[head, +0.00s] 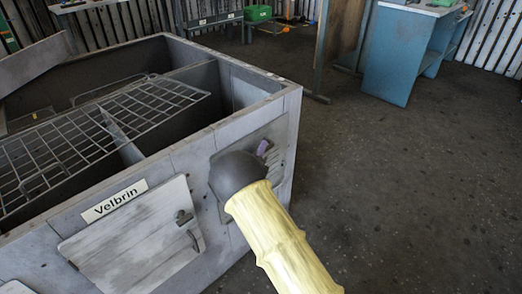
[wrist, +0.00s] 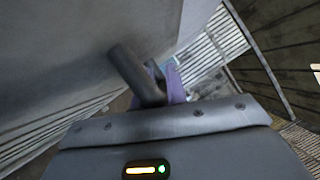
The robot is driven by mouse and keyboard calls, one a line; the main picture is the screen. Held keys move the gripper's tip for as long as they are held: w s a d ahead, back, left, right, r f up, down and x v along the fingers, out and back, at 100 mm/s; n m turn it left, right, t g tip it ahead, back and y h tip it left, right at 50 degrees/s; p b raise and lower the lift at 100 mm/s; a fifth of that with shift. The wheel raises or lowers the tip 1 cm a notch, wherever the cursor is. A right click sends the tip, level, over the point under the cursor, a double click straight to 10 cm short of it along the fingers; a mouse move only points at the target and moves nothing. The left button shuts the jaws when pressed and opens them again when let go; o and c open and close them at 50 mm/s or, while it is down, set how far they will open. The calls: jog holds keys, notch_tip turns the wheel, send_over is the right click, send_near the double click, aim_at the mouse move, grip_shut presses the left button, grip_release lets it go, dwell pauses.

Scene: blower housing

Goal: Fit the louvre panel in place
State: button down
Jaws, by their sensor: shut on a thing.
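A pale grey panel (head: 240,142) lies against the right part of the front wall of the grey housing (head: 292,125). My dark wrist and yellow-sleeved arm hide much of it. I cannot tell whether this is the louvre panel, or whether it is seated. My gripper (head: 264,148) is at the panel's face, with a purple finger showing. In the wrist view, my gripper (wrist: 170,84) is shut on a dark round bar, seemingly a handle (wrist: 135,72), beside a large grey surface (wrist: 60,45). The bar's far end is not clear.
A hatch door (head: 130,240) with a dark latch (head: 184,217) sits left of my arm, below the "Velbrin" label (head: 114,201). A wire rack (head: 70,140) lies across the housing's open top. A blue bench (head: 400,55) stands at the back right. The floor right of the housing is clear.

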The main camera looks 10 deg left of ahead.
jog(key=shift+a+f+b, duration=0.1)
jog(key=shift+f+b, duration=0.05)
jog(key=shift+b, duration=0.55)
jog(key=c, duration=1.3)
grip_release()
jog(key=shift+w+f, duration=0.1)
jog(key=shift+w, duration=0.15)
jog(key=shift+a, duration=0.15)
jog(key=shift+d, duration=0.25)
